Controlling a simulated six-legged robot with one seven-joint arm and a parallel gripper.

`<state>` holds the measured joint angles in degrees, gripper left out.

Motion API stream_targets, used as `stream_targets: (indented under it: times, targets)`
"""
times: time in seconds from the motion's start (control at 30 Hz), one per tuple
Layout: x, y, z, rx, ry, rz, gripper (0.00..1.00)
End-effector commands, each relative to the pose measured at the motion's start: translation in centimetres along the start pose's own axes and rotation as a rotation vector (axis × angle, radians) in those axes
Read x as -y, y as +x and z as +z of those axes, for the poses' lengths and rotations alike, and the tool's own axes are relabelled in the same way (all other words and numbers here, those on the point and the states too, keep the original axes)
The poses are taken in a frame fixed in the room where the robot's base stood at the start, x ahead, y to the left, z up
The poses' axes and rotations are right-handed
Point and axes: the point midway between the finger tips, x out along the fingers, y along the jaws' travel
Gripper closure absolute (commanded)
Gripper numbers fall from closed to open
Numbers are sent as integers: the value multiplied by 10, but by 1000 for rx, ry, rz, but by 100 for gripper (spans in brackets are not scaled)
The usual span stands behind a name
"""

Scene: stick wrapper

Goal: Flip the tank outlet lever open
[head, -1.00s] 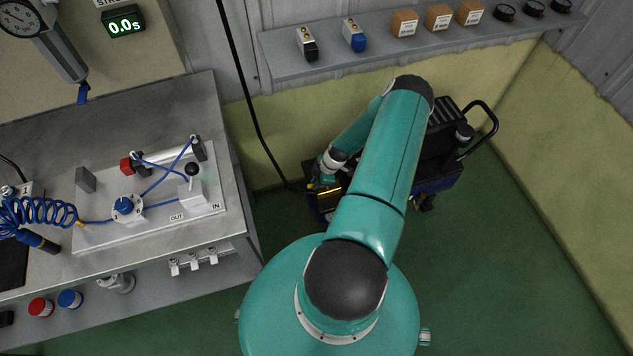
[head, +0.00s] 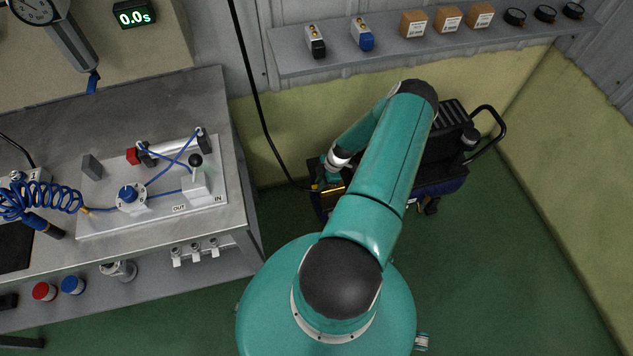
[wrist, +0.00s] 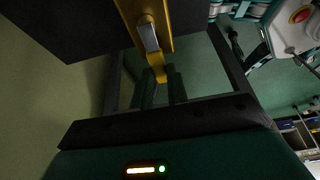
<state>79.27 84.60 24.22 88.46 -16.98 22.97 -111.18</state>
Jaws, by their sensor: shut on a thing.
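The tank unit (head: 441,148), a dark compressor-like machine with a curved handle, stands on the floor by the wall, partly hidden behind my arm. In the wrist view a yellow lever tip (wrist: 159,74) hangs below a silver-grey piece (wrist: 149,37) on a yellow strip; I take it for the outlet lever. My gripper (wrist: 161,88) has its two dark fingers around the lower end of this tip, shut on it. In the head view my gripper (head: 327,181) is small and dim at the left end of the tank unit, and the lever cannot be made out there.
A grey workbench (head: 120,90) with a pneumatic board (head: 105,222) and coiled blue hose (head: 40,199) stands at left. A black cable (head: 260,125) hangs down beside the tank unit. A wall shelf (head: 385,61) holds small parts above it. Green floor is free at right.

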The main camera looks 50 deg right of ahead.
Motion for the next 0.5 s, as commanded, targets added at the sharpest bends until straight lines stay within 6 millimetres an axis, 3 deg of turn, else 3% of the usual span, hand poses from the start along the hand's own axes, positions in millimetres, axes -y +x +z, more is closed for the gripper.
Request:
stream_targets:
  times: [0.43, 0.47, 0.5]
  targets:
    - [1, -2, 4, -2, -6, -2, 100]
    - [1, -2, 4, -2, -6, -2, 78]
    - [1, -2, 4, -2, -6, -2, 71]
